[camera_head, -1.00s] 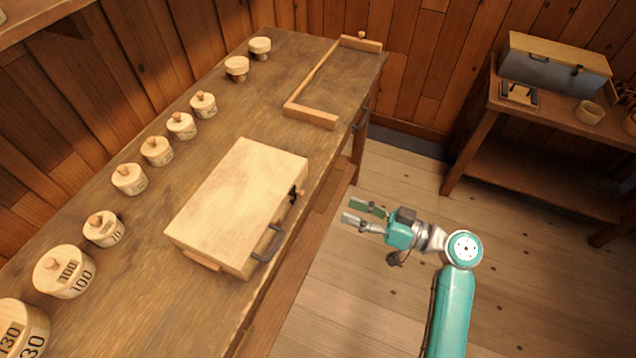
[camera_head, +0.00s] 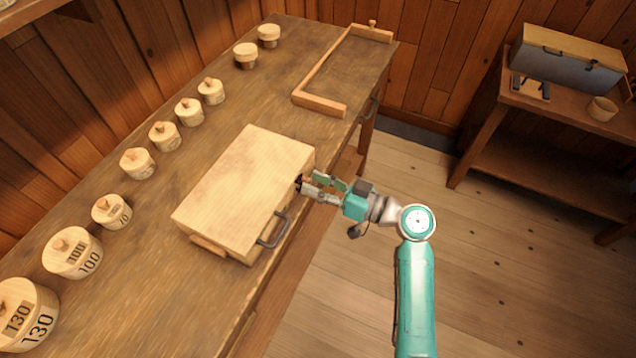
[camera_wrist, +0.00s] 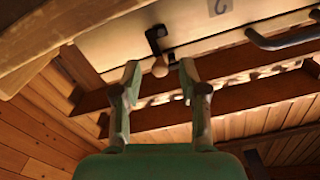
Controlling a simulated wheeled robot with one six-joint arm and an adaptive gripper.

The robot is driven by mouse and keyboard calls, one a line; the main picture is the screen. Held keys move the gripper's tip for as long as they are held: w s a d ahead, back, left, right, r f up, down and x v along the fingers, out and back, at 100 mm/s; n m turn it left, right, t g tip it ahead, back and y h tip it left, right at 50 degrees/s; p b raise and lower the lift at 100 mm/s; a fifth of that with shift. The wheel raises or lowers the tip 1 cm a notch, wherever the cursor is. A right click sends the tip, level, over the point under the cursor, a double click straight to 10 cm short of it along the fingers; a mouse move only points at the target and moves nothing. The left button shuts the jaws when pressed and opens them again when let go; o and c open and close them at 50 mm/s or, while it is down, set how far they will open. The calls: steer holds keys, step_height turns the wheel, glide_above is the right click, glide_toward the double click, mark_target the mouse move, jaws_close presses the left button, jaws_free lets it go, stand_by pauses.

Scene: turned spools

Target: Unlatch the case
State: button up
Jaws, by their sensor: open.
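The pale wooden case (camera_head: 246,185) lies shut on the workbench, with a dark handle (camera_head: 273,232) on its front side. A dark latch (camera_head: 299,183) is on the same side, near the right end. In the wrist view the latch (camera_wrist: 154,36) has a round wooden knob (camera_wrist: 160,68) at its lower end. My gripper (camera_head: 314,184) is at the case's front side, by the latch. In the wrist view its two fingers (camera_wrist: 158,77) are apart, with the knob between or just beyond the tips. I cannot tell whether they touch it.
Several lidded round wooden boxes (camera_head: 72,252) stand in a row along the bench's back. A wooden frame (camera_head: 322,104) lies at the bench's far end. A side table (camera_head: 560,165) at the right holds a grey box (camera_head: 567,66). The floor between is clear.

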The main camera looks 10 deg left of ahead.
jaws_close()
steer(key=m, duration=0.3)
steer(key=w+f+m, duration=0.1)
steer(key=m, duration=0.3)
steer(key=w+f+m, duration=0.1)
steer(key=m, duration=0.3)
steer(key=shift+d+f, duration=0.25)
steer(key=shift+d, duration=0.15)
steer(key=shift+m, duration=0.3)
stand_by(0.4)
jaws_free()
